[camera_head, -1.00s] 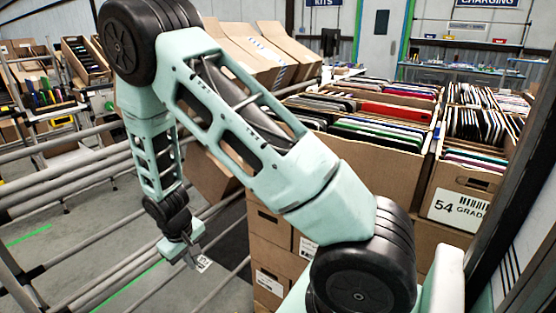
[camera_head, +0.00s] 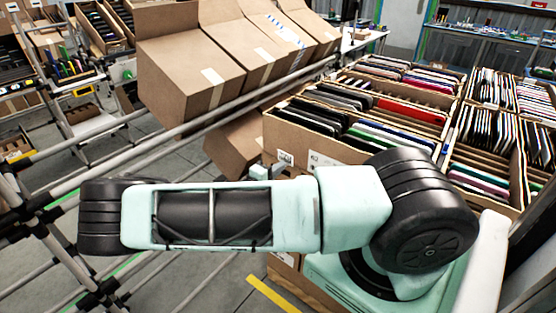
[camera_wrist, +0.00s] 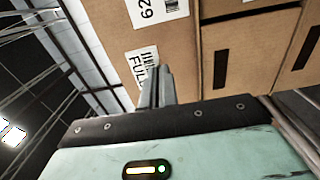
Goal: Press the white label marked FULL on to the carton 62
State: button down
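The carton marked 62 (camera_wrist: 183,50) fills the upper middle of the wrist view, its brown face towards my gripper. Its printed 62 label (camera_wrist: 153,10) is cut off by the top edge. The white FULL label (camera_wrist: 139,63) lies over the same face, below the 62 label in this view. My gripper's fingers (camera_wrist: 156,88) are close together at the label's edge and appear shut on it. I cannot tell whether the label touches the cardboard. In the head view my arm hides most of the gripper; the carton (camera_head: 322,145) shows beyond it, packed with files.
More file-filled cartons adjoin on the right (camera_head: 490,160). A tilted brown carton (camera_head: 232,143) is close to the left of carton 62. Grey floor shows at lower left.

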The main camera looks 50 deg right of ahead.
jog(key=shift+w+d+r, duration=0.1)
jog(key=shift+w+d, duration=0.05)
jog(key=shift+d, duration=1.5)
jog(key=shift+w+d, duration=0.15)
jog(key=shift+d, duration=1.45)
jog(key=shift+d, duration=0.2)
jog(key=c, duration=1.6)
grip_release()
jog(key=shift+a, duration=0.1)
jog(key=b, duration=0.7)
send_near(290, 158)
jog(key=w+a+f, duration=0.1)
jog(key=a+f, duration=0.1)
jog(key=a, duration=0.8)
jog(key=shift+a+f, duration=0.15)
jog(key=shift+f, duration=0.15)
